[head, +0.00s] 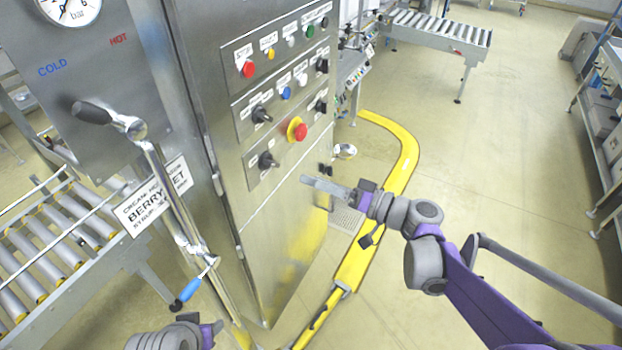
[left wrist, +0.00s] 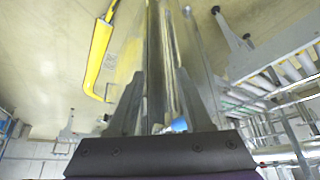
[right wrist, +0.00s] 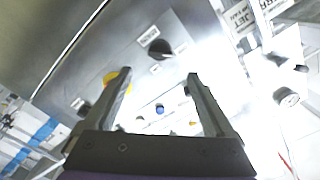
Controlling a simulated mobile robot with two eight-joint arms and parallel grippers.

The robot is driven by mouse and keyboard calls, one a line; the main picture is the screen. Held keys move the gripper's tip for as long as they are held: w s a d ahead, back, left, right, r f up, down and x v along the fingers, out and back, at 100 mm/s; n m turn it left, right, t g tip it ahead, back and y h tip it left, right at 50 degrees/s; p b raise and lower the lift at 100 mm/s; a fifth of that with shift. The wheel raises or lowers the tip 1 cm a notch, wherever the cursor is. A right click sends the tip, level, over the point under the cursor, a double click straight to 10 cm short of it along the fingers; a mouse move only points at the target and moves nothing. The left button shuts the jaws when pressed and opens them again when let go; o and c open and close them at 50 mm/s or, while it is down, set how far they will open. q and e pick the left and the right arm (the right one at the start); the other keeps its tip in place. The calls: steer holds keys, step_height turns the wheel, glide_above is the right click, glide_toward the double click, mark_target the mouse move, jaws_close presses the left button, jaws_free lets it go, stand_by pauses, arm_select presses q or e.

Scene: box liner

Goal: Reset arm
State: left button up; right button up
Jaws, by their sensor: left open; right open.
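The steel cabinet's control panel (head: 285,85) faces my right arm. My right gripper (head: 312,185) is in front of its lower part, apart from it as far as I can tell. In the right wrist view the right gripper (right wrist: 157,85) is open, with nothing held, and panel knobs and buttons show beyond. My left arm (head: 170,338) shows only at the bottom left of the head view; its fingers cannot be made out there. In the left wrist view the left gripper (left wrist: 153,80) is open and empty. A blue handle (left wrist: 179,125) shows behind its fingers.
A long lever (head: 165,185) and a blue-handled valve (head: 187,290) are on the cabinet's left face. A red emergency button (head: 299,131) is on the panel. A yellow guard rail (head: 400,172) curves around the right side. Roller conveyors (head: 45,245) stand left. Floor is open at right.

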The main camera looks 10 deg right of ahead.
stand_by(0.4)
steer(key=s+a+f+m+g+h, duration=0.1)
steer(key=s+f+g+h, duration=0.4)
steer(key=s+f, duration=0.55)
steer(key=s+d+f+m+h, duration=0.1)
steer(key=s+d+f+h, duration=0.4)
steer(key=s+d+h, duration=0.4)
steer(key=shift+s+d+f+h, duration=0.25)
steer(key=shift+s+d, duration=0.25)
steer(key=shift+s, duration=0.6)
